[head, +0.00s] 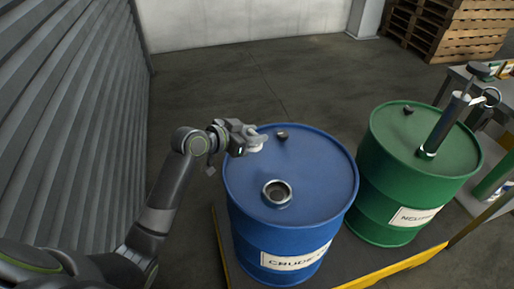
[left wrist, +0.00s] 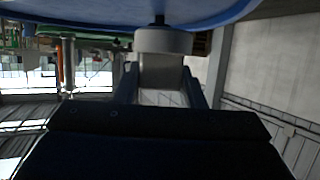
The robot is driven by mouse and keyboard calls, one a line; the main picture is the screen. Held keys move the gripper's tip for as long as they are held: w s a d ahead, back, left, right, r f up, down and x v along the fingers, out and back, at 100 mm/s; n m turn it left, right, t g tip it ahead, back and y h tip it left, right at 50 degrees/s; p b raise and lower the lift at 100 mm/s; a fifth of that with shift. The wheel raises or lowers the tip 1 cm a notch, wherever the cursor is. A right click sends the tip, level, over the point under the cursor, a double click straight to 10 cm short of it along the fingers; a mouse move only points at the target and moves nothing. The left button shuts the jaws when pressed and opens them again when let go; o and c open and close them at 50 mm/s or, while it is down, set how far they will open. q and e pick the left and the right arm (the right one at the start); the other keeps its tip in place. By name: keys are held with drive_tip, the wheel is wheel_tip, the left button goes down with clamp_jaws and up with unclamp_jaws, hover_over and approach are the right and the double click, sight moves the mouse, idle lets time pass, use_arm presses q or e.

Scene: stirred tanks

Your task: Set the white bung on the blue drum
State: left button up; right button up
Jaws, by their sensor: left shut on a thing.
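The blue drum (head: 315,222) stands upright in the middle of the head view, with a label on its front. Its open round hole with a pale metal rim (head: 277,192) is in the near part of the lid. My left gripper (head: 249,137) is shut on the white bung (head: 257,147) over the far left part of the lid, away from the hole. In the left wrist view the bung (left wrist: 163,40) shows as a pale disc between the fingers, close to the blue drum (left wrist: 90,14). I cannot tell whether it touches the lid. My right gripper is in neither view.
A small dark cap (head: 281,134) sits on the blue lid just right of my left gripper. A green drum (head: 385,190) with an upright pump (head: 445,125) stands to the right. A grey corrugated wall (head: 75,110) is at left; pallets (head: 465,30) are at the back.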

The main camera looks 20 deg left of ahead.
use_arm(q)
wheel_tip(320, 180, down, 3)
drive_tip(key=shift+f+b, duration=0.15)
drive_tip(key=shift+b, duration=0.15)
drive_tip(key=shift+f, duration=0.25)
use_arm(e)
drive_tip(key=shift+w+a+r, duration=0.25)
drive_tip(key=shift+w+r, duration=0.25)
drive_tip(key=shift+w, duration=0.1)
use_arm(q)
drive_tip(key=shift+f, duration=0.15)
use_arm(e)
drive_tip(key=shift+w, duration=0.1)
use_arm(q)
drive_tip(key=o, duration=1)
drive_tip(key=shift+c, duration=0.2)
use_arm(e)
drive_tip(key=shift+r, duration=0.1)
